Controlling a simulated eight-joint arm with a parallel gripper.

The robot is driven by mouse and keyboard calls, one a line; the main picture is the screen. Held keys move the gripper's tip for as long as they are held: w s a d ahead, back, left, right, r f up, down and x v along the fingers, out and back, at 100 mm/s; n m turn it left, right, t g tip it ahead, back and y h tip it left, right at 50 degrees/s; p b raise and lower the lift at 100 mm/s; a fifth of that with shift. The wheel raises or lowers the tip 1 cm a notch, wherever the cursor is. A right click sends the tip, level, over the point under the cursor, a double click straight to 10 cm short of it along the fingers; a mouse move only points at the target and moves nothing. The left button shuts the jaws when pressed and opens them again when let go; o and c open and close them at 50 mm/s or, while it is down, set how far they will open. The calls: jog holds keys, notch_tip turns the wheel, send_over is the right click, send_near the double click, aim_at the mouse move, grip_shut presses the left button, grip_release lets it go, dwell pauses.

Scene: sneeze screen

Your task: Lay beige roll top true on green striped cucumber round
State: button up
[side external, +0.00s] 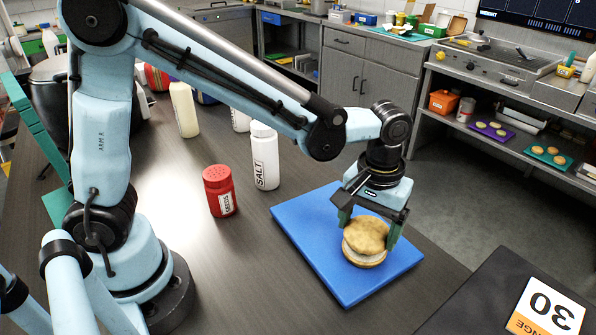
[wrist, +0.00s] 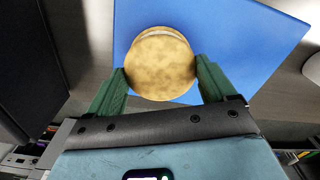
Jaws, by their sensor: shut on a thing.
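The beige roll top (side external: 367,234) is a round, mottled golden-beige disc. My gripper (side external: 369,232) is shut on it, with a green finger on each side. The roll top sits over a stack with a pale layer and a tan roll base (side external: 366,262) below, on a blue board (side external: 309,232). In the wrist view the roll top (wrist: 160,66) lies between the two fingers (wrist: 162,82), and a pale edge shows past its far side. The green striped cucumber round is hidden. I cannot tell whether the roll top touches the layer below.
A red shaker (side external: 219,191) and a white salt bottle (side external: 265,157) stand left of the board. A pale bottle (side external: 185,109) stands farther back. A dark surface with a number 30 card (side external: 546,309) is at the lower right. The board's left part is bare.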

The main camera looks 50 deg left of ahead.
jog(key=shift+f, duration=0.5)
jog(key=o, duration=0.8)
jog(key=shift+o, duration=0.2)
jog(key=shift+r, duration=0.15)
notch_tip(320, 180, up, 12)
jog(key=s+a+f+m+t, duration=0.2)
jog(key=s+a+t, duration=0.1)
jog(key=a, duration=0.4)
jog(key=s+a+f+m+t, duration=0.1)
jog(key=s+a+f+t, duration=0.1)
jog(key=a, duration=0.6)
jog(key=shift+s+f+m+t, duration=0.15)
jog(key=shift+s+m+t, duration=0.25)
jog(key=shift+s+t, duration=0.55)
